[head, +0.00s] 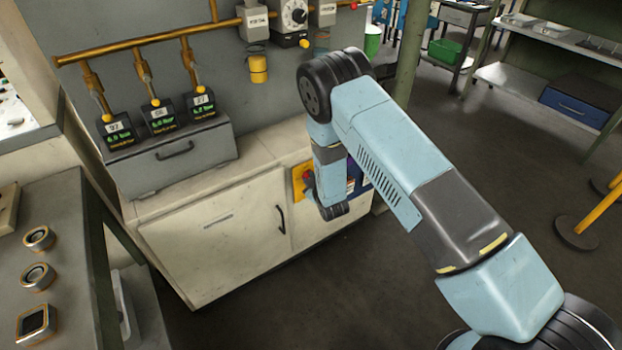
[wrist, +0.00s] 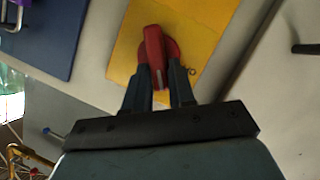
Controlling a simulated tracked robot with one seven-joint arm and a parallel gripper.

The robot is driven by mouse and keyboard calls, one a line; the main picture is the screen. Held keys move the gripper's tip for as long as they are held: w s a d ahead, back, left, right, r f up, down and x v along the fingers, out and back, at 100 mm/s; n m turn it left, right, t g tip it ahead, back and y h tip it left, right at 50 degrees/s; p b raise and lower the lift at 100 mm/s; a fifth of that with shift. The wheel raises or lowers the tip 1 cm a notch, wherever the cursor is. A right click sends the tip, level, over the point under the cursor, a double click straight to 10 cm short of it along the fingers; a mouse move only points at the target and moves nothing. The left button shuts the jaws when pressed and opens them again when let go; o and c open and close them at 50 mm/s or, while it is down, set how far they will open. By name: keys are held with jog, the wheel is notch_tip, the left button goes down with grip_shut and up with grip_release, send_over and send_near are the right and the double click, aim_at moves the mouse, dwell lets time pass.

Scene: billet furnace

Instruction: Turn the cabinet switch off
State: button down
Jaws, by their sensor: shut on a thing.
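The cabinet switch is a red rotary handle (wrist: 153,47) on a yellow plate (wrist: 207,30) in the wrist view. My gripper (wrist: 163,77) has its two dark fingers on either side of the red handle, closed on it. My arm hides the rest of the switch and the fingertips there.
A blue panel (wrist: 48,35) lies left of the yellow plate in the wrist view. A grey box (head: 170,165) with gauges stands on the cabinet top. A bench with round knobs (head: 38,238) is at the left. The floor on the right is open, with a yellow post (head: 597,212) there.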

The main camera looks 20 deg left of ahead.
jog(key=n+t, duration=0.1)
jog(key=n, duration=0.2)
jog(key=f+n+t, duration=0.1)
jog(key=n+t, duration=0.1)
jog(key=n, duration=0.1)
jog(key=a+n+t, duration=0.1)
jog(key=n, duration=0.1)
jog(key=shift+s+a+f+n, duration=0.1)
jog(key=shift+s+f+n, duration=0.25)
jog(key=shift+f+n, duration=0.05)
jog(key=shift+t, duration=0.3)
jog(key=c, duration=1)
grip_release()
jog(key=shift+c, duration=0.2)
jog(key=shift+f, duration=0.15)
jog(key=v, duration=1.3)
jog(key=shift+s+d, duration=0.2)
jog(key=shift+s, duration=0.15)
